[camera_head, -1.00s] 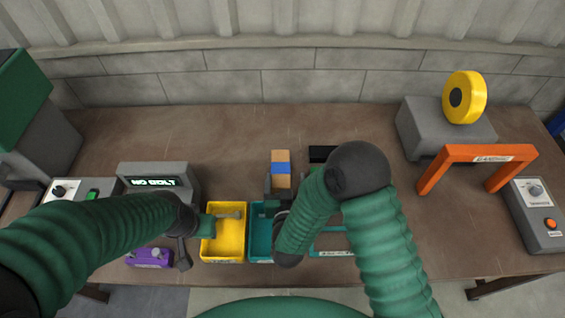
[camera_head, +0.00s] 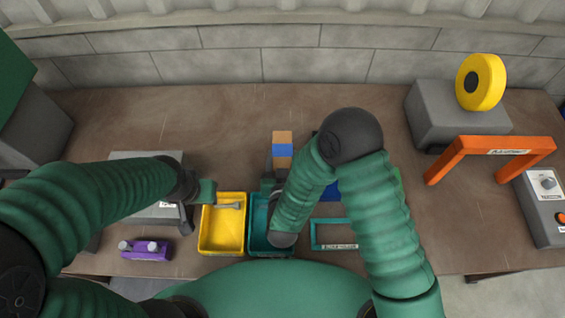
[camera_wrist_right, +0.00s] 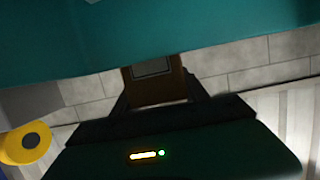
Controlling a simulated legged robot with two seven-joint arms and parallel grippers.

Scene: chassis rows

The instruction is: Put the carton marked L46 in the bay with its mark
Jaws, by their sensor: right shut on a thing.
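A tan carton with a blue band (camera_head: 282,143) stands upright in the head view, just behind the teal bin. My right gripper (camera_head: 274,178) is at its near end, partly hidden by my right arm. In the right wrist view a brown carton with a grey-framed label (camera_wrist_right: 155,78) is between my right gripper's fingers (camera_wrist_right: 157,92). No mark L46 is readable on it. My left gripper (camera_head: 190,208) hangs left of the yellow bin, and its jaws are too unclear to judge. No bay with a readable L46 mark shows.
A yellow bin (camera_head: 203,240) holds a grey bolt-like part. A teal bin (camera_head: 254,240) and a teal frame with a label (camera_head: 315,236) lie right of it. An orange arch (camera_head: 494,143) and a grey machine (camera_head: 440,120) stand right.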

